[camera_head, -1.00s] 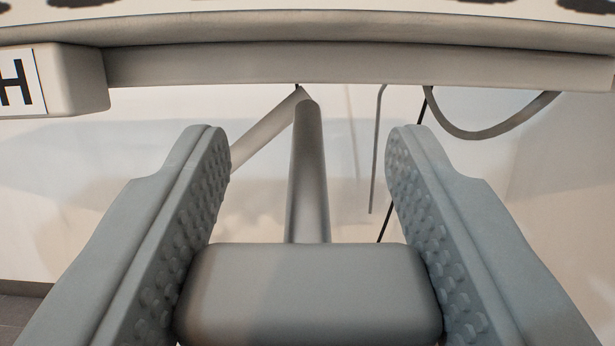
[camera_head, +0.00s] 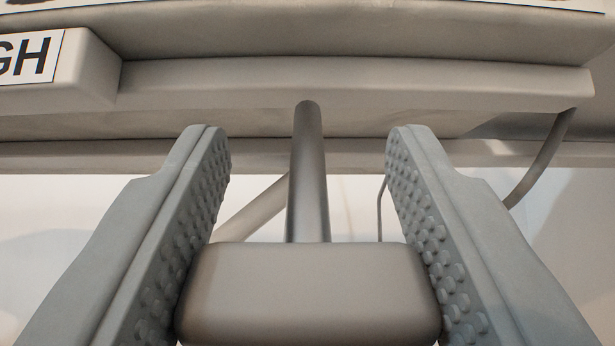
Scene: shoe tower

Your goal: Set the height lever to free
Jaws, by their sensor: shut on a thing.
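The height lever is a grey rod (camera_head: 307,180) with a wide block-shaped handle (camera_head: 308,290) at its near end. The rod runs away from the handle up to the underside of the grey rail. My gripper (camera_head: 308,160) has its two studded grey fingers on either side of the handle, and both fingers touch its ends. The fingertips reach past the handle, with the rod between them. No marking for a free position shows in this view.
A grey rail or table edge (camera_head: 380,85) spans the top. A label block (camera_head: 55,70) reading "GH" is at upper left. A slanting bar (camera_head: 250,208) is behind the lever, and a curved cable (camera_head: 540,160) hangs at right. Pale wall shows below.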

